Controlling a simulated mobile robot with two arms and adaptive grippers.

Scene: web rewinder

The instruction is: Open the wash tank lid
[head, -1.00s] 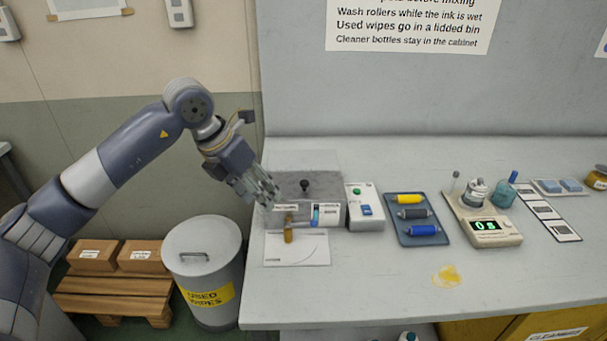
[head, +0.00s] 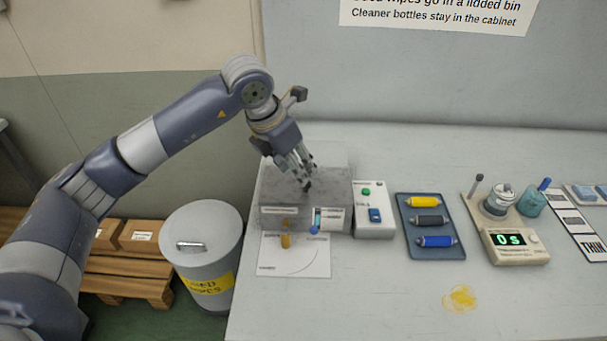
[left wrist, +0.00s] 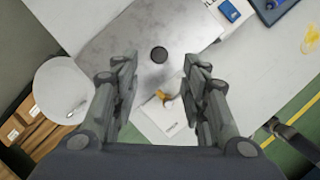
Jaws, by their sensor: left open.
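The wash tank (head: 268,218) is a grey box at the left end of the bench. Its flat grey lid (head: 272,180) lies closed on top. In the left wrist view the lid (left wrist: 120,50) has a round black knob (left wrist: 159,54), just beyond the fingertips. My left gripper (head: 304,172) is above the lid, pointing down. In the left wrist view its fingers (left wrist: 158,78) are spread with nothing between them, and the knob lies roughly in line with the gap. In the head view the fingers largely cover the knob.
A control box (head: 374,222) with green and blue buttons stands right of the tank. Beyond it is a blue tray (head: 408,250) with rollers. A white card (head: 300,262) lies in front. A lidded bin (head: 203,245) stands left of the bench.

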